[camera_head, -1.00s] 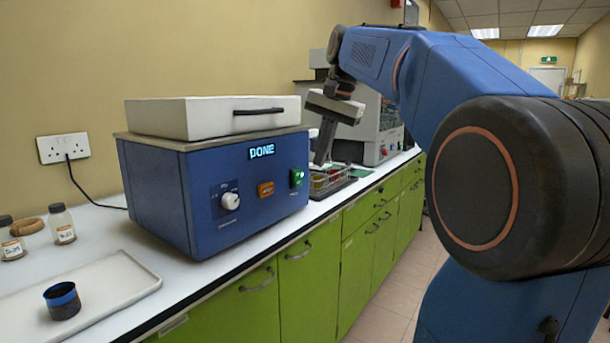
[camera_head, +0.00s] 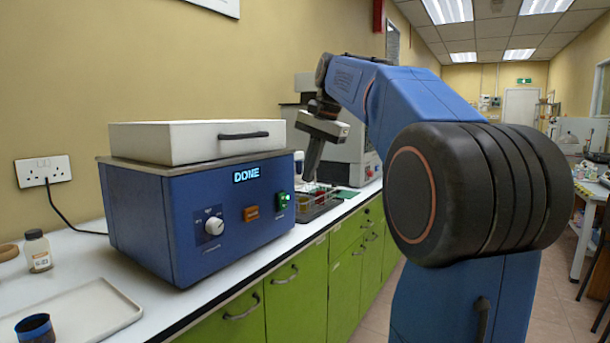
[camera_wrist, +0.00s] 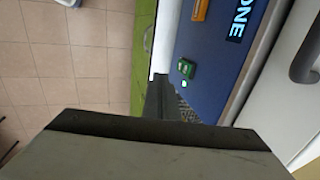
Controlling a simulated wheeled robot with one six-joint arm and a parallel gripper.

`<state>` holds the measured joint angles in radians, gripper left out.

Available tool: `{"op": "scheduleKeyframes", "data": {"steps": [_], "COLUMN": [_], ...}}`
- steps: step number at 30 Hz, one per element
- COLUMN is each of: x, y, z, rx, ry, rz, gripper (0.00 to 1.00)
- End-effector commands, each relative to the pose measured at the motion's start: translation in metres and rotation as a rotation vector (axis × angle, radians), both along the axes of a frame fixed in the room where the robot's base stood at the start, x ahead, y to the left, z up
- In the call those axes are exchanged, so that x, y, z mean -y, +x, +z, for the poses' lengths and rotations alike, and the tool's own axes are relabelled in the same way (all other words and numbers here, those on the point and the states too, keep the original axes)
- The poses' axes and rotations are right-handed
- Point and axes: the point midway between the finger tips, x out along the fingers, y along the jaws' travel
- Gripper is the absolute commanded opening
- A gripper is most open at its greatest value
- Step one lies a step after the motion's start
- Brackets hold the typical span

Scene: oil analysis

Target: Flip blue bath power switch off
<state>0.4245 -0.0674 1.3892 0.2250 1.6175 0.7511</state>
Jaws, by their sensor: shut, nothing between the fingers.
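The blue bath (camera_head: 200,215) stands on the white counter with its white lid shut and its display (camera_head: 247,174) reading DONE. The green power switch (camera_head: 284,200) is at the right end of its front panel and looks lit; it also shows in the wrist view (camera_wrist: 184,72) with a bright green lamp. My gripper (camera_head: 311,174) is shut and empty, pointing down, to the right of the bath in the head view. In the wrist view its fingers (camera_wrist: 160,97) show just below the switch. I cannot tell whether they touch it.
An orange switch (camera_head: 251,213) and a white knob (camera_head: 214,226) sit left of the green switch. A rack of samples (camera_head: 318,203) stands right of the bath near my gripper. A pale tray (camera_head: 90,312) lies at the front left. Open floor (camera_wrist: 60,50) lies beyond the counter edge.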

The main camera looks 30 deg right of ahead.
Motion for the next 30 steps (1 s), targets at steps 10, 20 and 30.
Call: {"op": "scheduleKeyframes", "data": {"steps": [10,20,30], "x": [-0.008,-0.022,-0.027], "y": [0.016,0.047,0.057], "z": [-0.059,-0.081,-0.083], "rx": [-0.002,0.0,0.0], "ry": [0.001,0.0,0.0], "rz": [0.002,0.001,0.0], "gripper": [0.0,0.0,0.0]}}
